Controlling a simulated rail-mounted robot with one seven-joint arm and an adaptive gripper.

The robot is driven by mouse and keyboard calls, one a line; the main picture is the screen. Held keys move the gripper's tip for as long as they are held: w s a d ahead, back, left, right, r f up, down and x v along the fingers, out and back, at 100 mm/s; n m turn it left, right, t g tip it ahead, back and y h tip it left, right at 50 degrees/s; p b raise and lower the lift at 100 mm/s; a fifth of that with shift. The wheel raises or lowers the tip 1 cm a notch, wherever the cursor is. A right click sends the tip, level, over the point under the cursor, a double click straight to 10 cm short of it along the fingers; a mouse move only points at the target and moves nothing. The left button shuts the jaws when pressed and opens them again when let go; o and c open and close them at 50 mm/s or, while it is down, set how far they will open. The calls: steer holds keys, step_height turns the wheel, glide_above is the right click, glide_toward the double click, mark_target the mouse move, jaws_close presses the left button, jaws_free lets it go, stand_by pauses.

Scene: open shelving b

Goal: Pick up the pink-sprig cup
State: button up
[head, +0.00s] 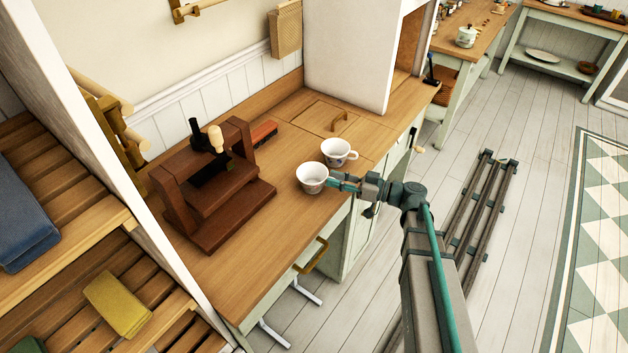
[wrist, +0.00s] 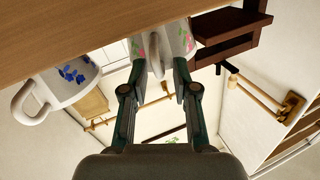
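The pink-sprig cup (head: 311,179) is white and stands upright near the counter's front edge. In the wrist view the pink-sprig cup (wrist: 177,38) shows pink and green sprigs, with its handle facing my gripper. My gripper (head: 334,183) is at the cup's right side in the head view. In the wrist view my gripper (wrist: 160,57) is open, one finger on each side of the handle, with gaps beside it. Whether the fingertips touch the cup's wall cannot be told. A similar cup with blue flowers (head: 338,152) stands just behind; it also shows in the wrist view (wrist: 68,82).
A dark wooden press (head: 210,190) stands on the wooden counter (head: 255,250) to the left. A red-brown block (head: 264,133) lies behind it. A hatch with a wooden handle (head: 338,120) lies beyond the cups. Counter in front of the press is clear.

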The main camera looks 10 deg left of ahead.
jaws_close()
steer(key=shift+r, duration=0.15)
